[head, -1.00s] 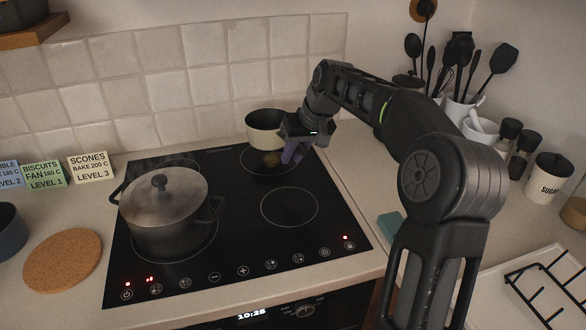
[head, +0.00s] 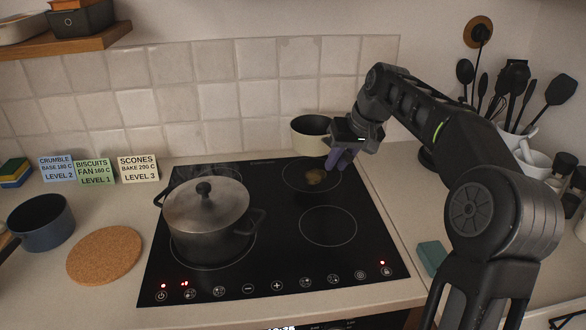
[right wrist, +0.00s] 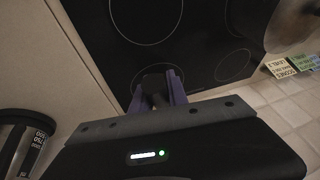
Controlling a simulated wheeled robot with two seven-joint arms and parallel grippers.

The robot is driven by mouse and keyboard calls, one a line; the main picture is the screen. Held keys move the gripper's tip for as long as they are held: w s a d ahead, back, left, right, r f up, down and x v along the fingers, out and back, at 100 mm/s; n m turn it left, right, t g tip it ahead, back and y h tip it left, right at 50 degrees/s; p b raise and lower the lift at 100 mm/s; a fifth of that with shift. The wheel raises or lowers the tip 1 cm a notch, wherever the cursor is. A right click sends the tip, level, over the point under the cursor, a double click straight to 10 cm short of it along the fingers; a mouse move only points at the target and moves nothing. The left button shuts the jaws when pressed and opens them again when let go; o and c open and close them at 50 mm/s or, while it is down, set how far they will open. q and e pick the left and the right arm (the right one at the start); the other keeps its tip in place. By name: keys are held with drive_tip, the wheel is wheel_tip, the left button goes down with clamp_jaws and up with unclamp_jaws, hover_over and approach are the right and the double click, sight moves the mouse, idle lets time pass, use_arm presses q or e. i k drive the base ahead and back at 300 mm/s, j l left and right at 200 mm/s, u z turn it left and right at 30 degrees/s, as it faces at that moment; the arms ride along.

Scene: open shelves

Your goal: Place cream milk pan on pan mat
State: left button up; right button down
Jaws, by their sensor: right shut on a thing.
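The cream milk pan (head: 310,143), pale outside with a darker inside, is at the back right of the hob, by the tiled wall and behind the rear right ring. My right gripper (head: 340,158), with purple fingers, is at the pan's right side. In the right wrist view its fingers (right wrist: 160,92) are shut on a dark handle (right wrist: 154,84). The pan's body does not show in that view. The pan mat, a round cork disc (head: 104,262), lies bare on the counter left of the hob. My left gripper is not in view.
A large lidded pot (head: 206,222) stands on the left of the hob, between the milk pan and the mat. A dark blue pan (head: 42,226) is left of the mat. Recipe cards (head: 95,171) stand behind it. The front right ring (head: 328,226) is clear.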

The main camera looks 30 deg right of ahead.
sight(129, 259)
drive_tip(key=k+j, duration=1.2)
drive_tip(key=j, duration=0.15)
